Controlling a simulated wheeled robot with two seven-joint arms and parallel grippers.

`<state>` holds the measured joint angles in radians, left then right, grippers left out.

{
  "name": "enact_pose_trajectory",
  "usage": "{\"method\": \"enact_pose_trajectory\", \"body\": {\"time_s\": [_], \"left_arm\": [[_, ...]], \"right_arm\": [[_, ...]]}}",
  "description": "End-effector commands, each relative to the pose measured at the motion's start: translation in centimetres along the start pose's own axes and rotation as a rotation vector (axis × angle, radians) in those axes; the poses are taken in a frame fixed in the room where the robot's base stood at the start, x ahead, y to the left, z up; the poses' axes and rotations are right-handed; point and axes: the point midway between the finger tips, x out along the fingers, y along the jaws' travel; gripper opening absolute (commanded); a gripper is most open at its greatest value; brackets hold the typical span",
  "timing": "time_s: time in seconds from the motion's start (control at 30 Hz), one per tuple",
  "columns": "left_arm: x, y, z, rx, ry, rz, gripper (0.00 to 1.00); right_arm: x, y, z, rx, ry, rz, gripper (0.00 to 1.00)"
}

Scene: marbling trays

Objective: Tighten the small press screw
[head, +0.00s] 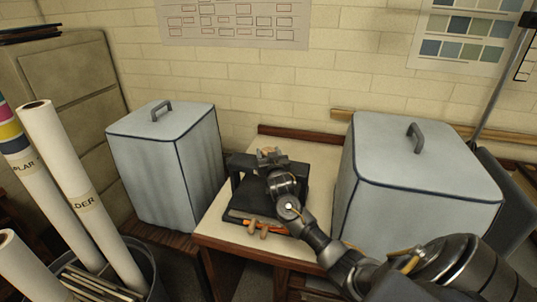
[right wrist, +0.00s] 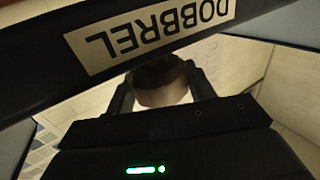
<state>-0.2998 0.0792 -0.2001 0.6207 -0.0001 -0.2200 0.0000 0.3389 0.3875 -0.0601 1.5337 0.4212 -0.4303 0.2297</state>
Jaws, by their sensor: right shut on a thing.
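The small press (head: 236,166) is a black frame on a pale-topped table, between two covered boxes. My right gripper (head: 268,154) is at the top of the press, its arm coming in from the lower right. In the right wrist view my right gripper (right wrist: 160,92) has one finger on each side of a brown, rounded screw handle (right wrist: 160,80) and is shut on it. A dark crossbar (right wrist: 40,65) with a "DOBBREL" label crosses that view close by. My arm hides part of the press. My left gripper is not in view.
Grey covered boxes with handles stand left (head: 165,165) and right (head: 420,180) of the press, leaving narrow gaps. An orange-and-wood tool (head: 262,226) lies at the press's front. Paper rolls (head: 75,190) stand in a bin at the left.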

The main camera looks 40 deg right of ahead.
Motion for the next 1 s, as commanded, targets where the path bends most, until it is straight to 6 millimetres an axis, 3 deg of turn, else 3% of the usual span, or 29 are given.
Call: {"method": "enact_pose_trajectory", "body": {"time_s": [0.27,0.3,0.47,0.77,1.0], "left_arm": [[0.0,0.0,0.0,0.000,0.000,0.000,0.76],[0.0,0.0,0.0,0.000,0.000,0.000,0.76],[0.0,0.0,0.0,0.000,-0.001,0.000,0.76],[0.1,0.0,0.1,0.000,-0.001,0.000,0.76],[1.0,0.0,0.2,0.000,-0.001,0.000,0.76]], "right_arm": [[0.0,0.0,-0.1,-0.001,0.000,0.010,0.31],[0.0,0.0,-0.1,-0.001,0.000,0.010,0.56],[0.0,0.0,-0.1,-0.001,0.000,0.009,0.75],[-0.2,0.0,0.1,-0.001,-0.002,0.008,0.75],[-3.5,-0.1,0.3,0.002,-0.001,0.006,0.75]]}}
